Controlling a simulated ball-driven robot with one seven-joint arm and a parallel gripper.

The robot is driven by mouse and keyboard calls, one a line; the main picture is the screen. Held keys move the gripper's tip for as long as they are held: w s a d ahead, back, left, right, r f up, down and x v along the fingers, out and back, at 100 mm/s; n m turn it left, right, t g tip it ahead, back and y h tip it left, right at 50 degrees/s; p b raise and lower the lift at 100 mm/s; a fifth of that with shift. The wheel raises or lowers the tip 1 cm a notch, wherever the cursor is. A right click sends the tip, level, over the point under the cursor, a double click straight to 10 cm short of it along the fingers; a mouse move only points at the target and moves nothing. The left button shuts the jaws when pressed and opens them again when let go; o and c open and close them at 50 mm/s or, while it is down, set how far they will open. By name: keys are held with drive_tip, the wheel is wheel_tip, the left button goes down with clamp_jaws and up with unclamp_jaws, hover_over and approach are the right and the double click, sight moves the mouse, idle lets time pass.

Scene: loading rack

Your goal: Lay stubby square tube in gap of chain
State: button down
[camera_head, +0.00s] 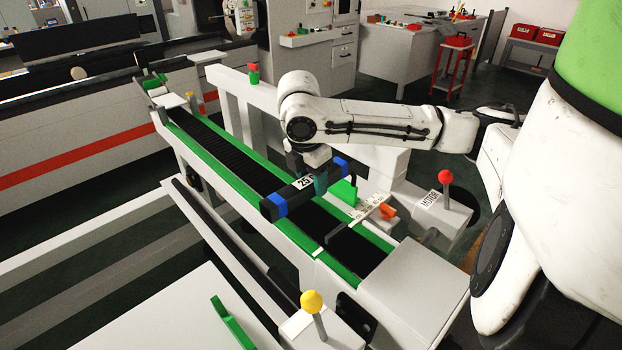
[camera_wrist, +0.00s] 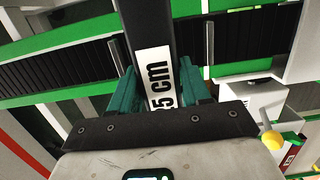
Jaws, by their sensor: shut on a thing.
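My gripper (camera_head: 319,182) has teal fingers and is shut on the dark square tube (camera_head: 293,196), which has blue bands near its ends and a white label. In the wrist view the tube (camera_wrist: 146,22) runs away from the gripper (camera_wrist: 157,82), with "5 cm" readable on the label. The tube lies crosswise over the black slatted chain (camera_head: 215,142) between green rails. It appears to be above the rails; contact cannot be told. Thin grey uprights stand on the chain (camera_wrist: 75,68) on either side of the tube. The chain directly under the tube is hidden.
A red-knobbed lever (camera_head: 445,178) stands by the box marked MOTOR at right. A yellow-knobbed post (camera_head: 312,302) stands at the near end. A green block (camera_head: 343,192) and an orange piece (camera_head: 388,211) sit by the far rail.

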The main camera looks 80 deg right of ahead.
sight(315, 216)
drive_tip(key=shift+f+b, duration=2.85)
drive_tip(key=shift+f, duration=1.4)
drive_tip(key=shift+s+d, duration=0.1)
drive_tip(key=shift+d, duration=0.05)
drive_tip(key=shift+f, duration=0.2)
drive_tip(key=shift+c, duration=2.2)
unclamp_jaws()
drive_tip(key=r, duration=0.3)
drive_tip(key=a+r, duration=0.1)
drive_tip(key=r, duration=0.6)
drive_tip(key=shift+w+a+r, duration=0.25)
drive_tip(key=shift+w+r, duration=0.05)
drive_tip(key=shift+w, duration=0.1)
